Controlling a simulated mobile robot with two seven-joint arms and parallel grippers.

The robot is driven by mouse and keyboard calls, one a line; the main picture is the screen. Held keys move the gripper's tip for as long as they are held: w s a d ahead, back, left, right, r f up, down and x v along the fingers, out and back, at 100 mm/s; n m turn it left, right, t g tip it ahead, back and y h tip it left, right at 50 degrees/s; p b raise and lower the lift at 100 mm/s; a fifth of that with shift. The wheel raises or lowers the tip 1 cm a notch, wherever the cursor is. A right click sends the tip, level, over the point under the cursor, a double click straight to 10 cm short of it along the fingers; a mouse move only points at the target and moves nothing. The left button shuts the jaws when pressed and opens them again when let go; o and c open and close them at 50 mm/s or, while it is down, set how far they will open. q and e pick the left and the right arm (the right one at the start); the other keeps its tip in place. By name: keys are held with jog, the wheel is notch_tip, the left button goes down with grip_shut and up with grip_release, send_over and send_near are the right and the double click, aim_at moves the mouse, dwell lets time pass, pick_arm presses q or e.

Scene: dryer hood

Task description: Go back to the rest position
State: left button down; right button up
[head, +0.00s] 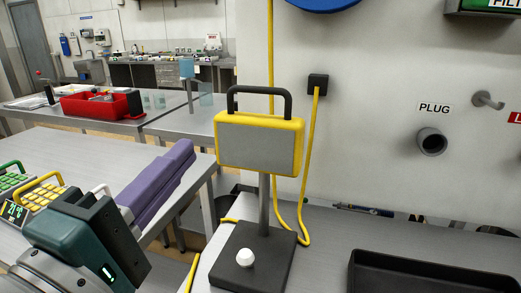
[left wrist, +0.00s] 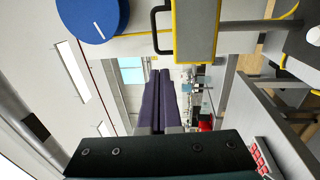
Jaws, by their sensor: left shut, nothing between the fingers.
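The dryer hood (head: 260,145) is a grey panel in a yellow frame with a black handle on top. It stands upright on a grey post over a black base (head: 238,262) with a white knob (head: 245,257). My left gripper (head: 184,150) has purple fingers and reaches up from the lower left. It is shut and empty, to the left of the hood and apart from it. In the left wrist view the shut fingers (left wrist: 158,78) point away from the camera, and the hood (left wrist: 197,30) shows sideways above and right of them. My right gripper is not in view.
A yellow cable (head: 308,180) runs from a black wall socket (head: 318,84) down behind the hood. A black tray (head: 420,277) lies at the lower right. Keypad devices (head: 40,195) sit on the left table. A red bin (head: 95,106) stands on a farther table.

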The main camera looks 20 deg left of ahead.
pick_arm(q)
jog(key=s+d+f+m+g+h, duration=0.15)
jog(key=s+f+m+g, duration=0.35)
jog(key=f+m+g, duration=0.5)
jog(key=s+a+f+m+g+y, duration=0.1)
jog(key=s+a+f+m+g, duration=0.15)
jog(key=s+m, duration=0.3)
jog(key=s+a+f+m+g+y, duration=0.1)
jog(key=s+f+m+g, duration=0.1)
jog(key=s+m+g, duration=0.3)
notch_tip(320, 180, up, 36)
jog(key=s+t+p, duration=0.1)
jog(key=p, duration=3.5)
jog(key=shift+s+a+f+n, duration=0.15)
jog(key=shift+s+a+n, duration=0.1)
jog(key=shift+s+n, duration=0.2)
